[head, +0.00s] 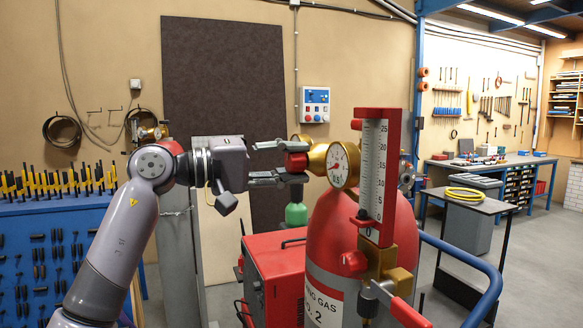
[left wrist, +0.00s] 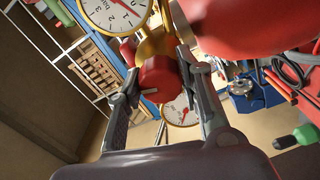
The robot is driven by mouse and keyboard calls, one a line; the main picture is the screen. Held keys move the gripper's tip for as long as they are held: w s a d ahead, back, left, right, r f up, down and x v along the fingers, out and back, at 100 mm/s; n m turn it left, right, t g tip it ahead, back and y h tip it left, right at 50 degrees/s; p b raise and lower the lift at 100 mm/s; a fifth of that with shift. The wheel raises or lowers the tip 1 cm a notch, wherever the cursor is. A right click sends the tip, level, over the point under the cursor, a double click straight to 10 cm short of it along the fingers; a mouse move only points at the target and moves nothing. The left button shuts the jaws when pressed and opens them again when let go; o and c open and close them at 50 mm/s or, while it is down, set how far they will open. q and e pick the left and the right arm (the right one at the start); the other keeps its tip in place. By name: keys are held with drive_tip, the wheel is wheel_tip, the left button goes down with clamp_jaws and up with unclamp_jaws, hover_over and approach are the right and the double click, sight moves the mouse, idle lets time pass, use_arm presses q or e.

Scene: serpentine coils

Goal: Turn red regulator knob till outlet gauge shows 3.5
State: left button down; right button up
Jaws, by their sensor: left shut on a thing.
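The red regulator knob (head: 296,162) sits at the left end of the brass regulator (head: 318,158). My left gripper (head: 282,163) reaches in from the left, shut on the knob. In the left wrist view the knob (left wrist: 160,78) lies between the two fingers (left wrist: 160,92). A round gauge (head: 342,164) faces the head camera, its numbers too small to read surely. In the left wrist view, one gauge (left wrist: 116,8) is cut by the top edge and a second gauge (left wrist: 182,110) is partly hidden behind the knob. I cannot tell which is the outlet gauge. My right gripper is not seen.
The red gas cylinder (head: 335,235) stands under the regulator. A flowmeter with a scale (head: 374,165) rises close on the right, with a red knob (head: 353,262) below.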

use_arm(q)
drive_tip(key=shift+f, duration=0.15)
drive_tip(key=shift+f+m+b, duration=0.1)
drive_tip(key=shift+m+b, duration=0.5)
drive_tip(key=shift+m, duration=1)
drive_tip(key=shift+b, duration=0.3)
drive_tip(key=shift+m, duration=0.6)
drive_tip(key=shift+m+b, duration=0.45)
drive_tip(key=shift+m, duration=0.55)
drive_tip(key=c, duration=1)
unclamp_jaws()
drive_tip(key=shift+r, duration=0.2)
drive_tip(key=shift+c, duration=0.2)
